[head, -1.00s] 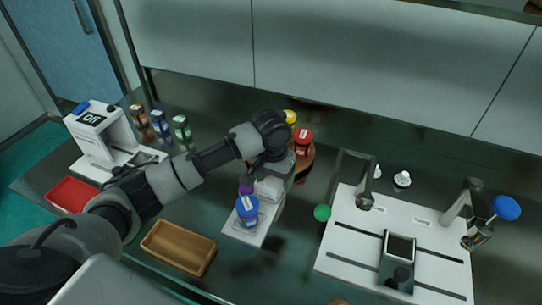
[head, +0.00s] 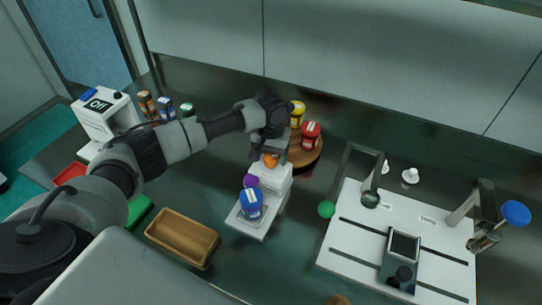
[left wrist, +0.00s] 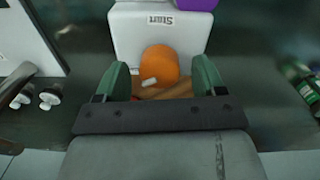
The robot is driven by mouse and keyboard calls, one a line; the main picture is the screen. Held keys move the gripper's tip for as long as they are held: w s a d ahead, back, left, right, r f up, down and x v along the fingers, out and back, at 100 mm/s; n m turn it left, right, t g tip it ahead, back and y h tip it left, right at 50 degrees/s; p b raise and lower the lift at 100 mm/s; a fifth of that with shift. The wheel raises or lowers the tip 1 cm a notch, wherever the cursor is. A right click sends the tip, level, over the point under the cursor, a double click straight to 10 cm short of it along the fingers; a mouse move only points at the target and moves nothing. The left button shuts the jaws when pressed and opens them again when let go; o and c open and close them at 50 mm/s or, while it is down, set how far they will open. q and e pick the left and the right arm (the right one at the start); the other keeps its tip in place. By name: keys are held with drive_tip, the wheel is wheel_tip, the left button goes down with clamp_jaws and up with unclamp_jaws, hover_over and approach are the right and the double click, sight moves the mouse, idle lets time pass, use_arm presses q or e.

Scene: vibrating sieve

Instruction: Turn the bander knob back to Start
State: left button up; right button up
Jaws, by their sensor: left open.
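The bander appears to be the white machine (head: 272,178) in the middle of the bench. A purple part (head: 250,181) and a blue-lidded jar (head: 251,203) are at its front. In the left wrist view its white face (left wrist: 128,32) carries a "Start" label (left wrist: 160,20). An orange knob (left wrist: 160,62) with a small pale mark sits below the label; it also shows in the head view (head: 270,160). My left gripper (left wrist: 161,82) is open, with one green finger on each side of the knob. Contact cannot be told. My right gripper is not in view.
A round wooden stand (head: 305,158) with red and yellow jars is close behind the bander. A wooden tray (head: 182,238) lies front left. A white machine labelled "Off" (head: 97,112) stands far left. A white board (head: 350,250) with fixtures is at right.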

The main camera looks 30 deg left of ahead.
use_arm(q)
drive_tip(key=shift+f, duration=0.55)
